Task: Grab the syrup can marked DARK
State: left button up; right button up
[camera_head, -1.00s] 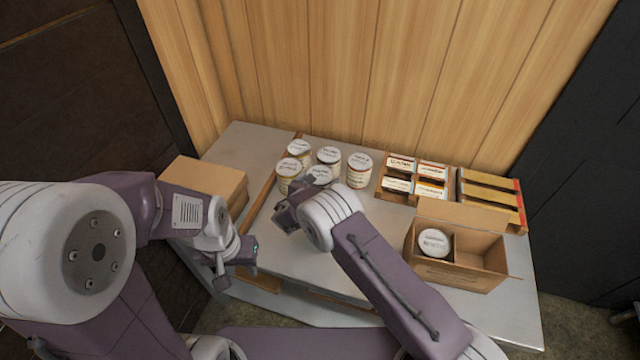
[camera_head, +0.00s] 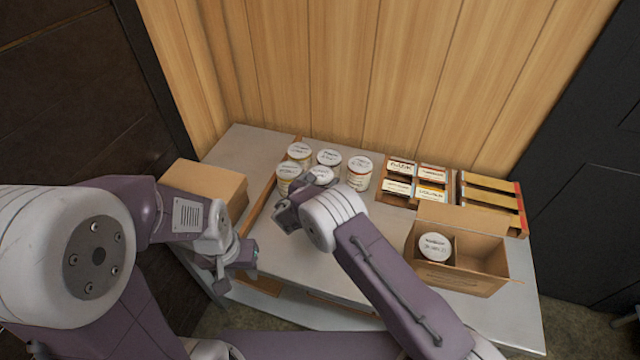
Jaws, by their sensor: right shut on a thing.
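Several white-lidded syrup cans stand together at the back of the metal table. They include a back left can (camera_head: 299,150), a front left can (camera_head: 288,170), a back middle can (camera_head: 329,158), a right can (camera_head: 359,172) and a front middle can (camera_head: 321,174). Their lid print is too small to read, so I cannot tell which is DARK. My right gripper (camera_head: 284,214) is low at the front of the group, shut on a can, seemingly the front middle one; my wrist hides the grip. My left gripper (camera_head: 240,262) hangs near the table's front left edge, apart from the cans; its jaws are unclear.
An open cardboard box (camera_head: 458,283) at the right holds one white-lidded can (camera_head: 434,246) in its left compartment. Behind it are a rack of label cards (camera_head: 416,181) and a divided tray (camera_head: 492,197). A closed carton (camera_head: 205,183) stands at the left.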

aim_at(323, 171)
notch_tip(323, 171, up, 3)
jog(key=shift+d+r, duration=0.1)
jog(key=s+d+r+b, duration=0.1)
jog(key=s+d+r, duration=0.5)
jog(key=d, duration=0.4)
jog(key=shift+r+b, duration=0.3)
jog(key=shift+b, duration=0.1)
jog(key=shift+a, duration=0.1)
